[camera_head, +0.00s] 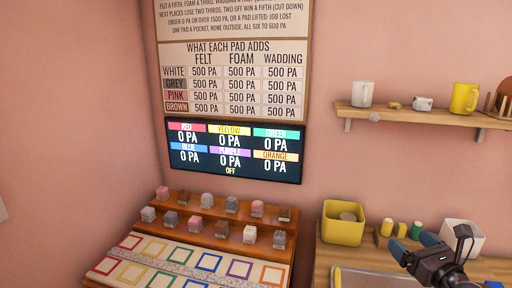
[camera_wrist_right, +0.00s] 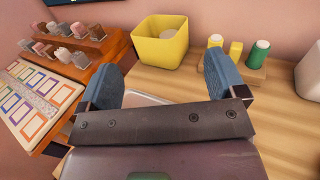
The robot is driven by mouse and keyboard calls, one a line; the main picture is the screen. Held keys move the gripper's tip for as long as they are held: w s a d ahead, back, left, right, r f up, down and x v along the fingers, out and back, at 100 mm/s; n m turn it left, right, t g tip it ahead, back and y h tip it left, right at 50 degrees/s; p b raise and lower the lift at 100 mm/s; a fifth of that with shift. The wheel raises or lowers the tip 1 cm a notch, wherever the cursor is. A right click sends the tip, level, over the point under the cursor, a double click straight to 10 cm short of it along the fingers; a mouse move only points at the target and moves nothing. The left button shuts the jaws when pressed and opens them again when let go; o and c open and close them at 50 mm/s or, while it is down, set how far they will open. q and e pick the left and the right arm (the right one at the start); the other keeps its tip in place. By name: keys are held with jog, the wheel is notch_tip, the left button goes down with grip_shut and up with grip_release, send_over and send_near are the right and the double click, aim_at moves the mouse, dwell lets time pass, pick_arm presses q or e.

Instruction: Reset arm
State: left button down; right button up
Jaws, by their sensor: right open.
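My right gripper (camera_head: 408,243) is at the lower right in the head view, above the wooden table. In the right wrist view its two blue-grey fingers (camera_wrist_right: 160,80) stand wide apart with nothing between them. My left gripper is not in view. Several small pads (camera_head: 231,204) in white, grey, pink and brown stand on a two-step wooden rack (camera_head: 206,240). The pocket board (camera_head: 190,262) with coloured square outlines lies in front of the rack. The screen (camera_head: 232,150) on the wall reads 0 PA for every colour, with OFF below.
A yellow bin (camera_head: 342,229), thread spools (camera_head: 416,229) and a white container (camera_head: 462,236) stand on the wooden table (camera_head: 385,264). A wall shelf (camera_head: 425,117) holds mugs. A chart (camera_head: 232,80) hangs above the screen. Table space beside the yellow bin's front is partly covered by a tray.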

jog(key=s+r+m+t+h, duration=0.2)
jog(key=s+m+t+h, duration=0.5)
jog(key=m, duration=0.7)
jog(key=s+d+f+m+g+h, duration=0.4)
jog(key=s+f+m+g+h, duration=0.5)
jog(key=m, duration=0.8)
jog(key=s+a+f+m+g+y, duration=0.4)
jog(key=s+a+f+g+y, duration=0.25)
jog(key=s, duration=0.45)
jog(key=s+a+f+m+g+y, duration=0.3)
jog(key=s+a+f+g+y, duration=0.3)
jog(key=s, duration=0.4)
jog(key=w+f+t, duration=0.7)
jog(key=w+t, duration=0.1)
jog(key=shift+w+a+n, duration=0.15)
jog(key=shift+a+n, duration=0.15)
jog(key=shift+a, duration=0.15)
jog(key=shift+f+h, duration=0.1)
jog(key=shift+h, duration=0.15)
